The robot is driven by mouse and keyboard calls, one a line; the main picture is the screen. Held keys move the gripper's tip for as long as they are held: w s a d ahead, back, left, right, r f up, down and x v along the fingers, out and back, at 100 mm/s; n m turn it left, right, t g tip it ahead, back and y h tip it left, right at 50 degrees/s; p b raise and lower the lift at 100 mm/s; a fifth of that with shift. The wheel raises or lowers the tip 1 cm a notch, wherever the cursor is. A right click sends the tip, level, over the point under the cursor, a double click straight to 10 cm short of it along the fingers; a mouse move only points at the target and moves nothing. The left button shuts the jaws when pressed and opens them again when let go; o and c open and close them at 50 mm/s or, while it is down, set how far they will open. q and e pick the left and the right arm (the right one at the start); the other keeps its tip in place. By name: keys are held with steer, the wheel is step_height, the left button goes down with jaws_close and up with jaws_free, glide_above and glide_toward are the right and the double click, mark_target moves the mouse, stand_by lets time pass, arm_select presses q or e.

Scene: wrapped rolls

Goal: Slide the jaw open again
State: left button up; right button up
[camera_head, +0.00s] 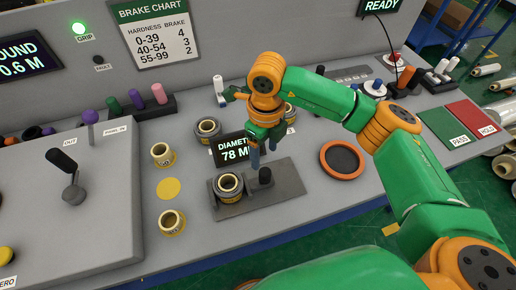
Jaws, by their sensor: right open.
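The diameter gauge is a dark grey plate (285,186) on the bench. A wrapped roll (229,187) stands upright at its left part. The dark jaw block with a knob (265,178) stands just right of the roll; I cannot tell whether they touch. My right gripper (264,152) points down above and behind the jaw block, open and with nothing seen between its fingers. My left gripper is not in view.
Several other rolls (161,154) stand around the gauge. An orange-rimmed dark disc (342,160) lies to the right, with green PASS (449,133) and red HOLD pads beyond. A lever box (100,200) fills the left. Bare bench lies between the gauge and the orange-rimmed disc.

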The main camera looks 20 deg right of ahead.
mark_target(266, 172)
steer(key=s+f, duration=0.1)
steer(key=f, duration=0.1)
steer(key=s+f+p, duration=0.1)
steer(key=shift+s+a+f+p, duration=0.1)
steer(key=shift+s+f+p, duration=0.2)
steer(key=shift+s+f, duration=0.1)
steer(key=shift+f, duration=0.9)
steer(key=shift+w+f, duration=0.3)
steer(key=shift+w, duration=0.15)
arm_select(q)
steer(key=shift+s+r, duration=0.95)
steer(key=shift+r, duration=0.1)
arm_select(e)
steer(key=shift+s+r, duration=0.1)
jaws_close()
